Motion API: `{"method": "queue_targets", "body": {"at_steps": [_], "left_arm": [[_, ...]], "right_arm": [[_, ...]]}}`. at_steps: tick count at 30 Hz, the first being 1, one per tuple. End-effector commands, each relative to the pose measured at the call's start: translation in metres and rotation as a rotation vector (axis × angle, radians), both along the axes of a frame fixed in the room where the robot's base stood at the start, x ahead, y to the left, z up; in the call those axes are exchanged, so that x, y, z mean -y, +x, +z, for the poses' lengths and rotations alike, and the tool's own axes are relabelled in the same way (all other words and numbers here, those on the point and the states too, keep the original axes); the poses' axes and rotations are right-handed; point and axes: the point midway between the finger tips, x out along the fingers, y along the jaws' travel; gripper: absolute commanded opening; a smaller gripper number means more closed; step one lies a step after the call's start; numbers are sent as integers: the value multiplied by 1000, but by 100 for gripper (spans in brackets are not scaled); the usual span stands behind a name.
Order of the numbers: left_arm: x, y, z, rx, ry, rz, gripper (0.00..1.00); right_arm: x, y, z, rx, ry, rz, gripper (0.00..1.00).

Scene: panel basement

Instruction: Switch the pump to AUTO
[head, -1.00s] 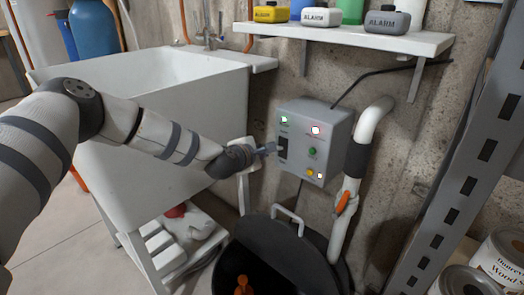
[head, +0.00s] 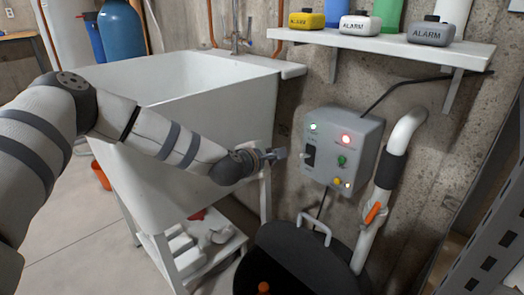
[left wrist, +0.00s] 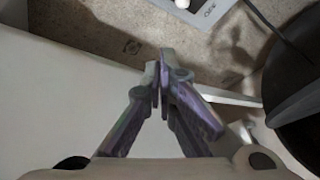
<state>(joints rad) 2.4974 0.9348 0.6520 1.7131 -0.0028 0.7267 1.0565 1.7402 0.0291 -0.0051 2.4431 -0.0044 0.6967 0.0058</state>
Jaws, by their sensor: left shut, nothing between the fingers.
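The pump control box (head: 360,135) is a grey box on the concrete wall, right of the sink. My right gripper is not in view.
The white sink (head: 190,110) stands left, under my arm. A shelf (head: 390,47) with several alarm units is above the box. A black sump lid (head: 305,255), a white pipe (head: 385,170) and a metal rack (head: 490,200) are below and right.

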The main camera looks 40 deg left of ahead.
Motion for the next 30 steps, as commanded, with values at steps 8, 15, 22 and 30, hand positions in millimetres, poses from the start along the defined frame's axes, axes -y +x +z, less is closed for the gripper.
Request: {"method": "queue_targets", "body": {"at_steps": [8,15,22,30], "left_arm": [[6,-36,25,-1,1,2,0],[6,-40,25,-3,1,3,0],[6,-40,25,-3,1,3,0],[7,-40,25,-3,1,3,0]], "right_arm": [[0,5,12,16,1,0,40],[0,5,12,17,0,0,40],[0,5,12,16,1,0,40],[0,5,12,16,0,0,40]]}}
